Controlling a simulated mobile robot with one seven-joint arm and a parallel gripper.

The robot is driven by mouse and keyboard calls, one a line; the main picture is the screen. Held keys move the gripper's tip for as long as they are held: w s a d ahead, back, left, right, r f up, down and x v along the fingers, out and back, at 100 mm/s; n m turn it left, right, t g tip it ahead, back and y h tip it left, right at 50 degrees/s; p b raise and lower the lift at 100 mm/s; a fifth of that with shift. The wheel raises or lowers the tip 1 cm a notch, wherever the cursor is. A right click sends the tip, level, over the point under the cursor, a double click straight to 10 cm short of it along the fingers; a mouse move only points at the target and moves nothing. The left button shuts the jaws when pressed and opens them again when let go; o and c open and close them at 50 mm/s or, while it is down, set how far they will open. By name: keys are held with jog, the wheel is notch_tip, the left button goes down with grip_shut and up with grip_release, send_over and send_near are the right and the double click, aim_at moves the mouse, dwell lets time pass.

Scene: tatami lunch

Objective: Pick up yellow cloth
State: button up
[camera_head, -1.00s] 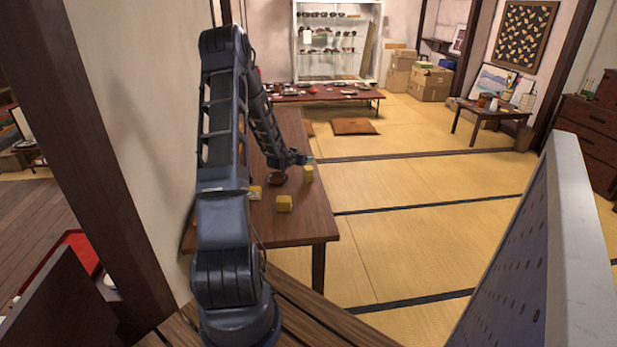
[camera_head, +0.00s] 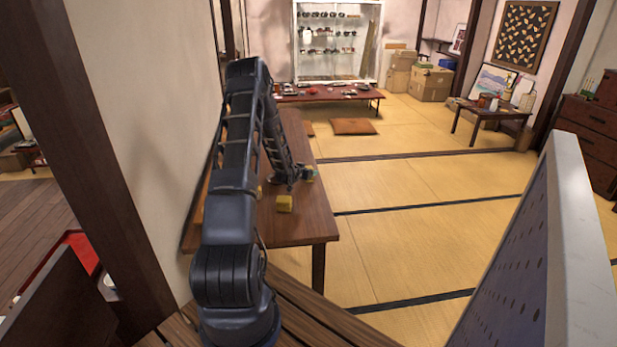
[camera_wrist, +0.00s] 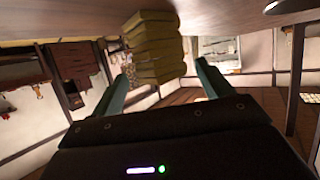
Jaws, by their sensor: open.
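A yellow cloth (camera_wrist: 153,48), folded into a layered block, rests on the wooden table top, which appears at the top of the tilted wrist view. My gripper (camera_wrist: 163,73) is open, with one teal finger to each side of this cloth in the picture. I cannot tell whether the fingertips reach past its near face.
The brown wooden table (camera_head: 305,229) stands along the wall. A dark round object (camera_wrist: 290,5) shows at the wrist view's top right corner. Tatami floor (camera_head: 420,235) is open to the right. A low red table (camera_head: 330,94) with dishes stands beyond.

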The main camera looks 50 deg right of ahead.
jog(key=x, duration=0.5)
jog(key=shift+r, duration=0.2)
jog(key=shift+w, duration=0.1)
jog(key=c, duration=1.1)
